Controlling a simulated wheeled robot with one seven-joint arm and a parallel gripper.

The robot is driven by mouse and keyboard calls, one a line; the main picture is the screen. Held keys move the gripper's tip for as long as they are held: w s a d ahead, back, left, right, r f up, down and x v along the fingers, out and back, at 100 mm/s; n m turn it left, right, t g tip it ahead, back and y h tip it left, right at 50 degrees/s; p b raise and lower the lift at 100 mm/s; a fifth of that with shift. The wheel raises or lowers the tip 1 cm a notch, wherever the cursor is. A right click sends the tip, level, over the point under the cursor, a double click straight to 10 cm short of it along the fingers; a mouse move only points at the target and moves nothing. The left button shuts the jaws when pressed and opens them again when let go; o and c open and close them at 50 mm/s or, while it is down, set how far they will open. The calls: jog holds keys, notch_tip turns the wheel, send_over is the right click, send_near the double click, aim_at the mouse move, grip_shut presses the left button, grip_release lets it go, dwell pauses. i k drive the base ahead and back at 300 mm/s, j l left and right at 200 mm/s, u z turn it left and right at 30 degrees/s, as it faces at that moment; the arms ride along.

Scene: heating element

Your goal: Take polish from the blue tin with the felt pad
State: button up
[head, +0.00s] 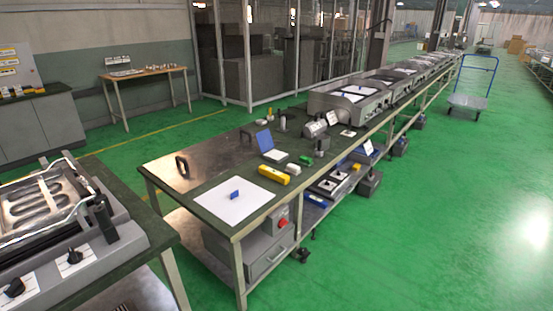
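On the long workbench (180,195), an upright blue panel (265,140) stands behind a pale flat piece (275,156), like an open lid. A small blue object (235,195) sits on a white sheet (232,206) at the near end of the bench. I cannot tell which of these, if either, is the blue tin. A small white block (293,168) lies beside a yellow block (273,175). I cannot make out which object is the felt pad, and no polish can be seen. My gripper is not in view.
A grey machine (75,230) on a separate table stands at the near left, with an aisle between it and the workbench. Several small items and grey units (355,100) fill the bench farther back. Green floor (430,220) is open at right. A blue cart (470,103) stands far right.

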aim_at(293, 169)
jog(key=i+l+u, duration=0.3)
jog(key=i+l, duration=0.15)
jog(key=i, duration=0.7)
jog(key=i+l+u, duration=0.3)
jog(key=i+l, duration=0.4)
jog(key=i, duration=0.4)
jog(key=i+l+u, duration=0.3)
jog(key=i+l, duration=0.65)
